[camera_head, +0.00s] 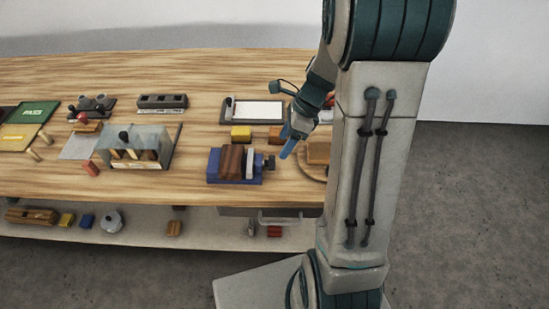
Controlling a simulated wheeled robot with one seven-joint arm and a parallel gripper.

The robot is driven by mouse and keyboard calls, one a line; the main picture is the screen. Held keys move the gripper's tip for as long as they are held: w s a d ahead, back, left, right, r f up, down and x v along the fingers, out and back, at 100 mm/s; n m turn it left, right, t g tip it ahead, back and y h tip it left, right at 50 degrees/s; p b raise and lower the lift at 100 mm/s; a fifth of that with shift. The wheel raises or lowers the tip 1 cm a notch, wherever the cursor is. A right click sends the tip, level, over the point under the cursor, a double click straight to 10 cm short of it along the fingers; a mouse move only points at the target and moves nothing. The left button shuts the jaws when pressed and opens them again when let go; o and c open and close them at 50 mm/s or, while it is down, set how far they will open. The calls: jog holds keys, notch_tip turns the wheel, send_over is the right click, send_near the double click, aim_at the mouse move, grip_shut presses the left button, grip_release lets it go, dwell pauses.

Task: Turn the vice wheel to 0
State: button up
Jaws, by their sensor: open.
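The vice (214,168) stands near the front edge of the wooden table, with a blue body, a brown block between its jaws and a light grey plate. At its right end is a small dark part that looks like the vice wheel (270,162). Any marks on it are too small to read. My gripper (286,146) is open, with blue fingers pointing down and left. In the picture it is just above and right of the wheel. I see no contact, but the gap in depth is hard to judge.
A yellow block (241,133) and a white-topped tray (258,111) lie behind the vice. A round wooden board (312,172) with a block is to its right, partly hidden by my arm. A grey fixture (148,138) stands left. Bare tabletop lies between fixture and vice.

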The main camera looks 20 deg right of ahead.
aim_at(274, 158)
jog(key=x, duration=0.8)
jog(key=c, duration=1)
